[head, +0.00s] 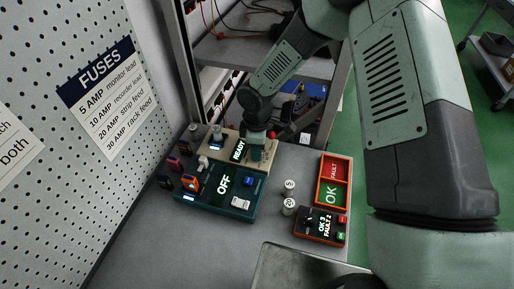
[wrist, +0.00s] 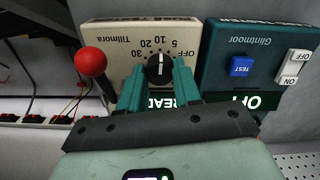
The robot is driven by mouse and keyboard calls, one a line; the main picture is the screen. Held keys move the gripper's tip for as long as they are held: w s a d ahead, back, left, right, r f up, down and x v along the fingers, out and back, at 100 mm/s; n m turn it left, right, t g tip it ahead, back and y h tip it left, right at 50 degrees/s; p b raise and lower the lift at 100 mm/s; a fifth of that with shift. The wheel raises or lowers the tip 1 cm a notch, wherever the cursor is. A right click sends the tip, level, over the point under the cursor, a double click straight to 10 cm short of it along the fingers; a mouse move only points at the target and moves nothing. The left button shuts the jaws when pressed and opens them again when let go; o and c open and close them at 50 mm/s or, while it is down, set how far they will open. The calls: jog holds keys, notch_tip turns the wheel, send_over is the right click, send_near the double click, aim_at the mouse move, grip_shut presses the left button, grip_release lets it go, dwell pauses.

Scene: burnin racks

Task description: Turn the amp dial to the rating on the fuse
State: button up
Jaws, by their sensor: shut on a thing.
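The amp dial (wrist: 160,70) is a black knob with a white pointer line on the beige Tillmora unit (wrist: 108,36). Its scale reads OFF, 5, 10, 20 and 30, upside down in the wrist view. The pointer is directed up in the picture, close to the 10. My gripper (wrist: 160,82) has its teal fingers shut on the knob, one each side; in the head view (head: 256,148) it covers the dial. Two white-topped fuses stand on the bench, one marked 5 (head: 289,186) and one marked 20 (head: 288,205). The beige unit's display reads READY.
A red ball knob (wrist: 92,62) is close to my fingers. A red and green FAULT/OK tray (head: 334,181) lies right. A FUSES chart (head: 104,98) hangs left.

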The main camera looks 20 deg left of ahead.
jog(key=n, duration=1.2)
jog(key=shift+n, duration=0.3)
dwell(0.4)
jog(key=o, duration=1.1)
jog(key=shift+c, duration=0.2)
notch_tip(320, 180, up, 11)
jog(key=shift+f, duration=0.15)
